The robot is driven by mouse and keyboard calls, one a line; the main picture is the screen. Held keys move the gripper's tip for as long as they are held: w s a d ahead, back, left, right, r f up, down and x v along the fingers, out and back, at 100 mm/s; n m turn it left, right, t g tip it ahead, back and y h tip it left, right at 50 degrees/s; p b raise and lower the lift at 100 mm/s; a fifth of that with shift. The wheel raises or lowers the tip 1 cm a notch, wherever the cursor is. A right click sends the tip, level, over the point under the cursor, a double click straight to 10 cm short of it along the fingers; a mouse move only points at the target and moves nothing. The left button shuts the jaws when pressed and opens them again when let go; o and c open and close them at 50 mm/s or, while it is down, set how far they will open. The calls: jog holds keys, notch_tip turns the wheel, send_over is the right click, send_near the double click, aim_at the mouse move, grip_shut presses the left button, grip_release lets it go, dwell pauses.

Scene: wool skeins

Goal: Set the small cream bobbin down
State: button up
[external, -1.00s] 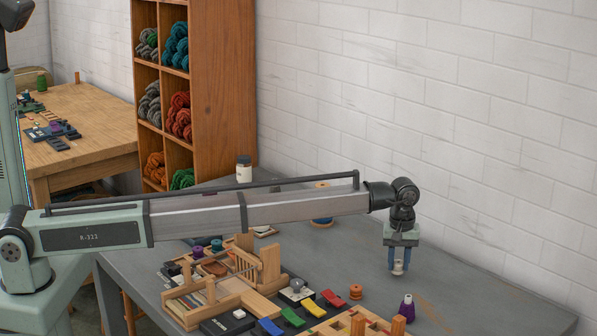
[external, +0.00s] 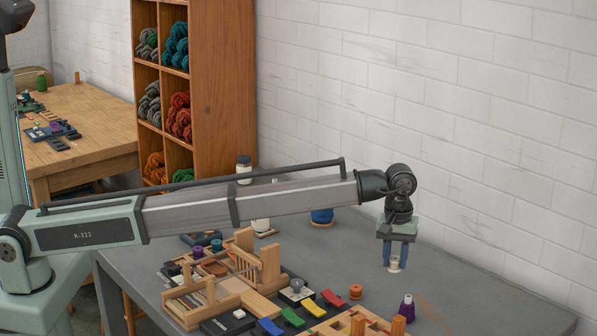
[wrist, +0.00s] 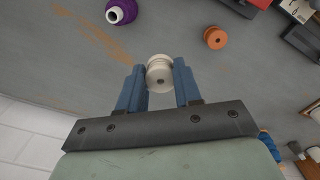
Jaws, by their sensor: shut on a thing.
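The small cream bobbin (external: 394,264) is between the blue fingers of my gripper (external: 392,257), at the right of the grey table in the external view. In the wrist view the bobbin (wrist: 160,74) sits between the two fingertips of my gripper (wrist: 159,84), with its round end and centre hole showing. The gripper is shut on it. The bobbin is upright and low over the table; I cannot tell whether its base touches the surface.
A purple spool (external: 407,308) and an orange bobbin (external: 356,291) stand in front of the gripper. A wooden frame (external: 215,290) and coloured blocks lie to the left. A blue spool (external: 322,216) stands behind. The grey table (external: 450,275) right of the bobbin is clear.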

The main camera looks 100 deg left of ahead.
jog(key=shift+s+d+f+m, duration=0.1)
jog(key=shift+s+f+m, duration=0.45)
jog(key=shift+f, duration=1.15)
jog(key=shift+s+d+f+m, duration=0.1)
jog(key=shift+s+f+m, duration=0.45)
jog(key=shift+f, duration=1.2)
jog(key=shift+s+d+f+m, duration=0.1)
jog(key=shift+s+f+m, duration=0.45)
jog(key=shift+f, duration=1.15)
jog(key=shift+w+f, duration=0.1)
jog(key=shift+w, duration=0.1)
jog(key=o, duration=1)
notch_tip(320, 180, up, 12)
